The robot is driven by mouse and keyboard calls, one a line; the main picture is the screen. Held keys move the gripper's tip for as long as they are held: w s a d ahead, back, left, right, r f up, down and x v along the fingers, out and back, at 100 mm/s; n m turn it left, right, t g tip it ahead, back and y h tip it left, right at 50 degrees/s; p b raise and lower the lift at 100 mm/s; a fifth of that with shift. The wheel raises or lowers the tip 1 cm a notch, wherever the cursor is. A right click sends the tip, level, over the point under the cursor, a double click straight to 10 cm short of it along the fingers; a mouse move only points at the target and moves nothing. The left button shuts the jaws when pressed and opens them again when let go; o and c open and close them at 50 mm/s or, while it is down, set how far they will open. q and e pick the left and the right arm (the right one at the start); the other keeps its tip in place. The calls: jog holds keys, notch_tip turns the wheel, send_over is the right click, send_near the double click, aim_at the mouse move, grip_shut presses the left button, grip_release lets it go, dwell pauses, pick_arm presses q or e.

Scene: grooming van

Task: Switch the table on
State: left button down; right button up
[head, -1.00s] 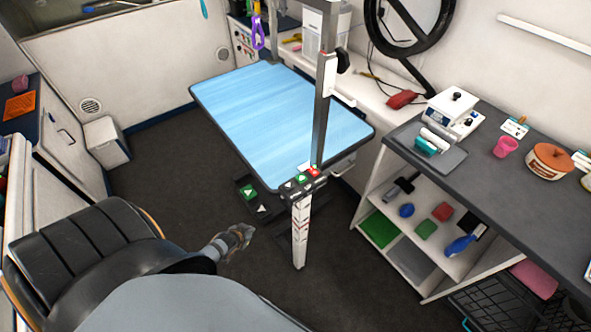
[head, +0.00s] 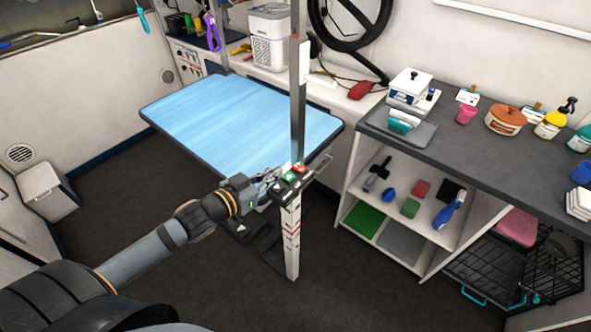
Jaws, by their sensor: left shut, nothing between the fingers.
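The grooming table has a blue top (head: 235,122) and stands in the middle of the head view. A grey post (head: 298,95) rises at its near right corner. Below the post, a small control box (head: 291,178) with a green, a red and dark buttons sits on top of a white marked leg (head: 291,240). My left gripper (head: 270,182) is shut and empty, right beside the left end of the control box; I cannot tell if it touches. It partly hides the box's left side. A foot pedal (head: 240,229) on the floor is partly hidden by my left arm. My right gripper is not in view.
A grey counter (head: 480,150) with a tray, pots and bottles stands on the right, above open shelves (head: 400,200) holding brushes and coloured blocks. A black wire crate (head: 500,270) is at the lower right. The dark floor in front is clear.

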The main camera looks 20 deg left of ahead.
pick_arm(q)
jog(key=shift+w+d+f+b, duration=0.15)
jog(key=shift+w+f+b, duration=0.3)
jog(key=shift+b, duration=0.75)
jog(key=shift+w+d+f+b, duration=0.1)
jog(key=shift+w+f+b, duration=0.15)
jog(key=shift+w+b, duration=0.65)
jog(key=shift+w+d+b, duration=0.4)
jog(key=shift+w+b, duration=0.45)
jog(key=shift+b, duration=0.05)
send_over(297, 176)
jog(key=shift+w+f, duration=0.1)
jog(key=shift+f, duration=0.3)
notch_tip(297, 176, down, 3)
jog(key=shift+f, duration=0.6)
jog(key=shift+b, duration=0.3)
